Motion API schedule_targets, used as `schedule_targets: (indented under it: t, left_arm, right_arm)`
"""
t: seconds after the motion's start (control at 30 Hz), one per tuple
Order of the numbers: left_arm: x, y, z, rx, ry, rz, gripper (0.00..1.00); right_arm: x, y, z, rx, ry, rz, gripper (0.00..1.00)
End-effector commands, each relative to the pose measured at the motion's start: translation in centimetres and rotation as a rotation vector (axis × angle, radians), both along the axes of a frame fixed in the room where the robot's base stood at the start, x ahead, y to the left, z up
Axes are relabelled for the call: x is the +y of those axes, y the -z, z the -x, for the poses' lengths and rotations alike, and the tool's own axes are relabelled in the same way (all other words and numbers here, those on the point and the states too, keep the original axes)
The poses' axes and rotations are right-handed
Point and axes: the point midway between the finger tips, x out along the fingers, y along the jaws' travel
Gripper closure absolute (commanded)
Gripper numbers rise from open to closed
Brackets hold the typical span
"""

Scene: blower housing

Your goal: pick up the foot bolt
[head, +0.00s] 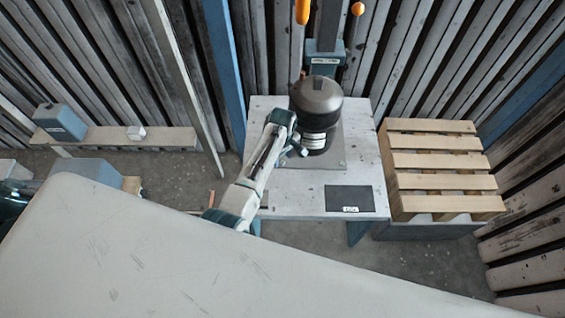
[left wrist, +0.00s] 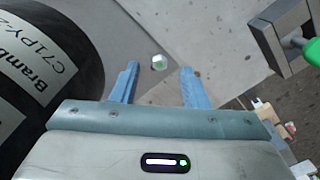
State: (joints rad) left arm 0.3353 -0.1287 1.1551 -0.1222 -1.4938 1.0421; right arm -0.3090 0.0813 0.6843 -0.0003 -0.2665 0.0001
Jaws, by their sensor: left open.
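The foot bolt (left wrist: 158,62) shows in the left wrist view as a small pale hex head on a grey surface. It lies in line with the gap between the blue fingers of my left gripper (left wrist: 160,67), near their tips. The fingers are open; I cannot tell whether they reach down to the bolt's height. In the head view my left gripper (head: 297,149) is beside the lower part of the dark blower housing (head: 316,97), and I cannot make out the bolt there. The housing (left wrist: 45,60), with white labels, fills the wrist view's left side. My right gripper is not in view.
The housing stands on a light worktable (head: 290,202) with a dark labelled mat (head: 350,192) at its front right. A wooden pallet (head: 440,160) is to the right. A blue post (head: 325,60) stands behind. A grey metal part (left wrist: 262,40) is right of the gripper.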

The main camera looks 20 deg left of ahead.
Motion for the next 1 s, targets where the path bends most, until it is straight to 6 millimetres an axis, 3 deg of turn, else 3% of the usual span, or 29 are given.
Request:
schedule_targets:
  t: [0.1, 0.37, 0.57, 1.0]
  left_arm:
    - [0.03, 1.21, 0.03, 0.000, 0.000, 0.000, 0.59]
    - [0.01, 1.44, 0.03, -0.001, 0.000, 0.001, 0.59]
    - [0.00, 1.42, 0.03, -0.001, 0.000, 0.001, 0.96]
    - [-0.02, 0.75, -0.03, -0.002, 0.000, 0.000, 0.96]
  right_arm:
    - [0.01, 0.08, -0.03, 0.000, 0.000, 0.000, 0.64]
    - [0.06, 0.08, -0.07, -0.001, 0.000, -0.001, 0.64]
    - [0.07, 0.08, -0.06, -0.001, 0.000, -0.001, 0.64]
    - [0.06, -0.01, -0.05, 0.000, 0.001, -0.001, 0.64]
